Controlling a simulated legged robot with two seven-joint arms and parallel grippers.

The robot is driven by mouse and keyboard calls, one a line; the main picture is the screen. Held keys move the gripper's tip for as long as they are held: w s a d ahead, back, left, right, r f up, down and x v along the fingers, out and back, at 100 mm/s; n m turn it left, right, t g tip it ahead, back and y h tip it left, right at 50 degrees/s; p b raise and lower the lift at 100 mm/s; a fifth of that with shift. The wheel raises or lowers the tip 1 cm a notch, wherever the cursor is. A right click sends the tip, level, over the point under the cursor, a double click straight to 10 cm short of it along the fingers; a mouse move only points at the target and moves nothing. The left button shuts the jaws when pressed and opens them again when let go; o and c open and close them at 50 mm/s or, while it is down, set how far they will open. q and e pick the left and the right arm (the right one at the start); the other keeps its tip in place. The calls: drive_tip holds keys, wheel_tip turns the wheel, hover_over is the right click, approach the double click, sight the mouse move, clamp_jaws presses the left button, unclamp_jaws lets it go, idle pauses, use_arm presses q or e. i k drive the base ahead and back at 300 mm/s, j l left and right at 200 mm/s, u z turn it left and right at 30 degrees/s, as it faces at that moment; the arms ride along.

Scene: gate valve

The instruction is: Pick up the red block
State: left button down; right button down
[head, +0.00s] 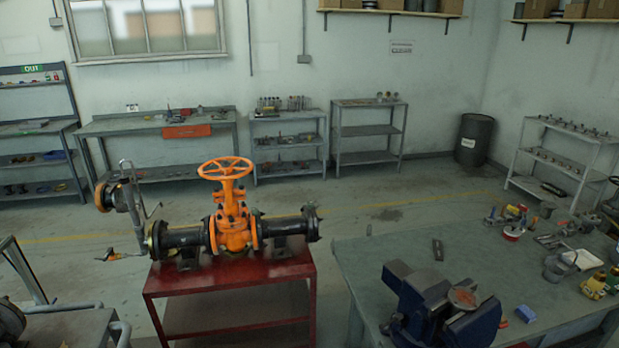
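I cannot make out a clear red block in the head view. A reddish-brown flat piece (462,297) lies on top of the dark blue vise (425,300) on the green-grey workbench (390,255). A small blue block (525,314) lies on the bench to the right of the vise. Neither of my grippers shows in this view.
An orange gate valve (230,215) with black pipes stands on a red table (235,275) left of the bench. Tools and yellow items (597,285) clutter the bench's right side. Its left part is mostly clear, with one small dark piece (437,250). Shelves line the back wall.

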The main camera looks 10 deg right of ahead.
sight(503, 324)
drive_tip(key=z, duration=1.55)
